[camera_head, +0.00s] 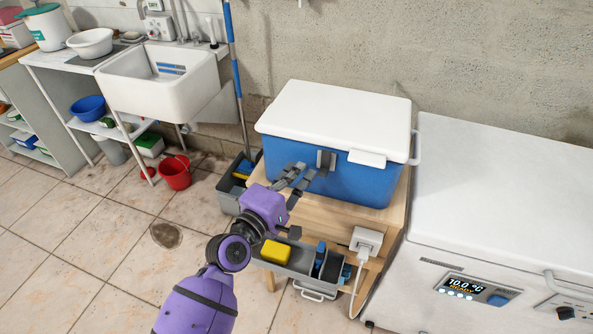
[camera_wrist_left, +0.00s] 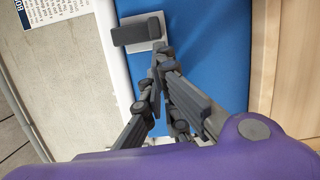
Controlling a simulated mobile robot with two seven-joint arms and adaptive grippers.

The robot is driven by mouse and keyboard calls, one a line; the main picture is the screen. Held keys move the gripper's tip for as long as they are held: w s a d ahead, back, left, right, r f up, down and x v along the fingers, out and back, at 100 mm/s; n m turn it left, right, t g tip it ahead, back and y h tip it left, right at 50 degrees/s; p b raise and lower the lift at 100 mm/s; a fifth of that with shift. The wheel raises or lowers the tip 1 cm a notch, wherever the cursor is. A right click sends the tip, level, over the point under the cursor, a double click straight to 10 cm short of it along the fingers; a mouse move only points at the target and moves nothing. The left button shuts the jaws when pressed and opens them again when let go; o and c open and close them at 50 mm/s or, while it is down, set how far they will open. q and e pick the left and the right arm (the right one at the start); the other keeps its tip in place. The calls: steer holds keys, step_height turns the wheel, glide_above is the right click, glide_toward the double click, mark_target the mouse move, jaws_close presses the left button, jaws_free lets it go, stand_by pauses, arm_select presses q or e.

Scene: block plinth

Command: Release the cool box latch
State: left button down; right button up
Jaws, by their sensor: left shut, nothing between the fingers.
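The cool box (camera_head: 355,180) has a blue body and a white lid (camera_head: 338,112), which lies closed on it. It stands on a wooden stand. The grey latch (camera_head: 326,160) is on the front face, just under the lid's edge. In the left wrist view the latch (camera_wrist_left: 138,33) is a dark bar on a light plate, near the top. My left gripper (camera_head: 298,175) is at the front face, just below and left of the latch. Its fingers (camera_wrist_left: 160,58) are shut and empty, with the tips close to the latch plate; I cannot tell whether they touch it. My right gripper is out of view.
The wooden stand (camera_head: 398,205) holds the box. Below it are a grey tray (camera_head: 298,262) with a yellow sponge (camera_head: 275,252) and a white plug with a cord (camera_head: 366,241). A white freezer (camera_head: 500,195) stands close on the right. Open tiled floor lies at left.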

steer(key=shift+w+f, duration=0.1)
arm_select(q)
steer(key=shift+d+f+n, duration=0.1)
steer(key=shift+f+n, duration=0.05)
steer(key=shift+n, duration=0.15)
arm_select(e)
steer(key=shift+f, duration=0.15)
